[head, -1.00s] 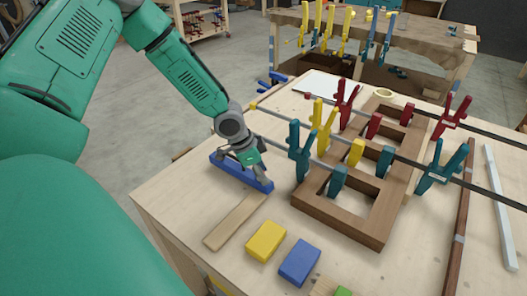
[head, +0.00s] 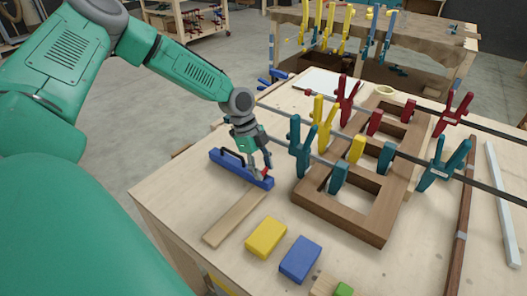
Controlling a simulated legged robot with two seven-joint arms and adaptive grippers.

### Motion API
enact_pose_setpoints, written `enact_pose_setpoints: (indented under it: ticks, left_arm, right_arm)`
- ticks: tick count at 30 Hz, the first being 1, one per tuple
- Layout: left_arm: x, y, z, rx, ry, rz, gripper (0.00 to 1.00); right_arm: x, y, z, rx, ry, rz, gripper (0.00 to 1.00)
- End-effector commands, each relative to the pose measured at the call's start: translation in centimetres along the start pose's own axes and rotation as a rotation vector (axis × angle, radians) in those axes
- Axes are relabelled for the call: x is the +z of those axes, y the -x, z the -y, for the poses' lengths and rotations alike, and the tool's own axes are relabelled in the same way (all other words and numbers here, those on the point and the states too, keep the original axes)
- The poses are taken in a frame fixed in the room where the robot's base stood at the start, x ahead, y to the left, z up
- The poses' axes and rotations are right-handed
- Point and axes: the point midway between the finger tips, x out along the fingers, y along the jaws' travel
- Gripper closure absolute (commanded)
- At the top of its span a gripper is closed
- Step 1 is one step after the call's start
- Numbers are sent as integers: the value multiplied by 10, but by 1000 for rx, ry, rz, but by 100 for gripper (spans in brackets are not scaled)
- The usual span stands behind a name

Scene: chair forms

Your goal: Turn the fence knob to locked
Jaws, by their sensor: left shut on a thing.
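The blue fence (head: 228,166) lies on the wooden workbench at the left, with a dark handle on top. A small red knob (head: 266,171) shows at the fence's near right end, mostly hidden by my fingers. My left gripper (head: 261,174) points down at that end and is shut on the knob. I cannot read whether the knob stands at locked. My right gripper is not in view.
A brown wooden chair frame (head: 340,216) with red, yellow and teal clamps stands close to the right of my gripper. A thin wood strip (head: 235,217), a yellow block (head: 266,237) and a blue block (head: 300,259) lie at the front.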

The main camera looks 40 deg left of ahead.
Motion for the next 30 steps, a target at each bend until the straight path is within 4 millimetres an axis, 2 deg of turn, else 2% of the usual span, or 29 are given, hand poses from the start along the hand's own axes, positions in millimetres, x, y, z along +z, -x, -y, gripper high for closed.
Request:
enact_pose_setpoints:
  ticks: [19, 20, 21, 30]
  left_arm:
    - [3, 0, 0, 19, -49, 6, 94]
    - [3, 0, 0, 19, -49, 6, 58]
    - [3, 0, 0, 19, -49, 5, 45]
    - [0, 1, 0, 18, -49, 3, 45]
  right_arm:
    - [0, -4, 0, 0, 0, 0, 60]
    - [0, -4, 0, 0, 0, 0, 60]
    - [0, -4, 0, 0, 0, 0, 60]
    - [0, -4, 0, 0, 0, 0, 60]
